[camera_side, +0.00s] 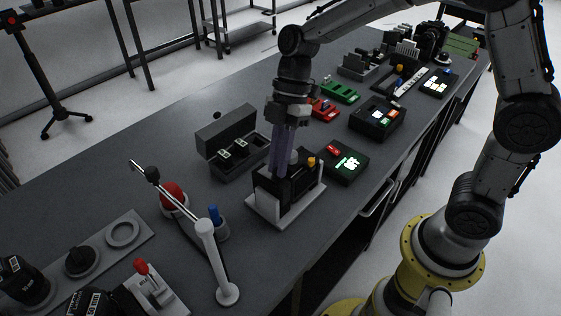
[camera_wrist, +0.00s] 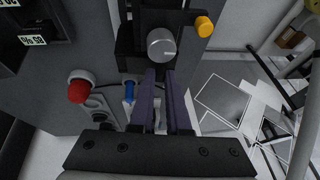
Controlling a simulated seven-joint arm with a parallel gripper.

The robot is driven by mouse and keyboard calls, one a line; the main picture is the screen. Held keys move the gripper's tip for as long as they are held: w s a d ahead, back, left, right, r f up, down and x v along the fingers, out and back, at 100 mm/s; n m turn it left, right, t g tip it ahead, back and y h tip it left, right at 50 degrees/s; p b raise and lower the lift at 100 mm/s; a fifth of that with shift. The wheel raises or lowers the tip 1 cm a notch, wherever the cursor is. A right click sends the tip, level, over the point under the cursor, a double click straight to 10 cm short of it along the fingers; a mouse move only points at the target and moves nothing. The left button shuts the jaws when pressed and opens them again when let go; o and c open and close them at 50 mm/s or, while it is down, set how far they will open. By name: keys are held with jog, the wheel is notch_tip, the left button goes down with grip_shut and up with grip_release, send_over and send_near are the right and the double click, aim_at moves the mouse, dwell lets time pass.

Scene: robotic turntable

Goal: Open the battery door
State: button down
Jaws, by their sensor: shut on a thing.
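My gripper (camera_side: 282,172) points down at a black device (camera_side: 305,187) on a white base. In the wrist view, the purple fingers of my gripper (camera_wrist: 161,72) are close together at a round silver knob (camera_wrist: 161,44) on this device, and they appear shut on it. The fingertips partly cover the knob's lower edge. A yellow knob (camera_wrist: 204,26) sits beside it. No part is clearly marked as the battery door. A dark grey box (camera_side: 240,152) with a raised lid (camera_side: 226,127) stands left of my gripper, holding labelled dark items.
A red button (camera_side: 173,195), a blue peg (camera_side: 214,214) and a white post with a lever arm (camera_side: 210,262) stand in front left. Several more devices line the table behind.

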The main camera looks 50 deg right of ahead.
aim_at(264, 166)
jog(key=w+g, duration=0.1)
jog(key=g, duration=0.1)
jog(key=w+r+g, duration=0.1)
jog(key=g, duration=0.1)
jog(key=shift+m, duration=0.4)
jog(key=shift+w+r+m+g, duration=0.2)
jog(key=shift+w+g, duration=0.35)
jog(key=shift+g, duration=0.55)
jog(key=shift+w+r+m+g, duration=0.1)
jog(key=shift+w+m+g, duration=0.35)
jog(key=shift+g, duration=0.65)
jog(key=shift+w+y, duration=0.1)
jog(key=shift+y, duration=0.2)
